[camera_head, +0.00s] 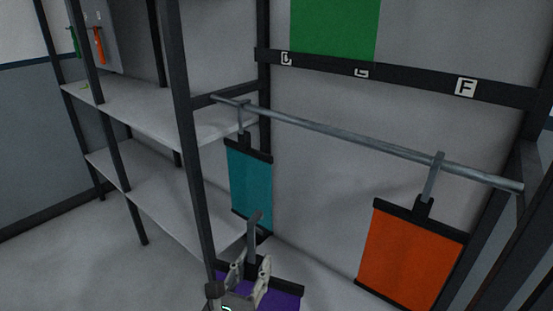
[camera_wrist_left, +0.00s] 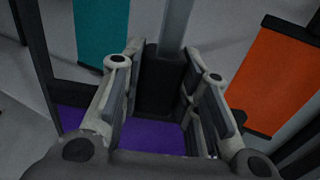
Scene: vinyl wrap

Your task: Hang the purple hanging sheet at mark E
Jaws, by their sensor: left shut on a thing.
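The purple hanging sheet (camera_head: 285,298) shows at the bottom of the head view, cut off by the frame edge, with a dark top bar and a grey hook above it. My left gripper (camera_head: 251,270) is shut on its dark hanger stem. In the left wrist view the stem (camera_wrist_left: 160,85) stands between the fingers, with purple (camera_wrist_left: 152,136) below. The hook is below and in front of the grey rail (camera_head: 330,138), apart from it. Mark E (camera_head: 361,72) is a partly visible label on the dark beam, between marks D (camera_head: 287,59) and F (camera_head: 466,87). My right gripper is not in view.
A teal sheet (camera_head: 250,183) hangs on the rail's left part and an orange sheet (camera_head: 412,252) on its right part. The rail between them is free. A green panel (camera_head: 335,27) is above the beam. White shelves (camera_head: 150,115) with dark posts stand at left.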

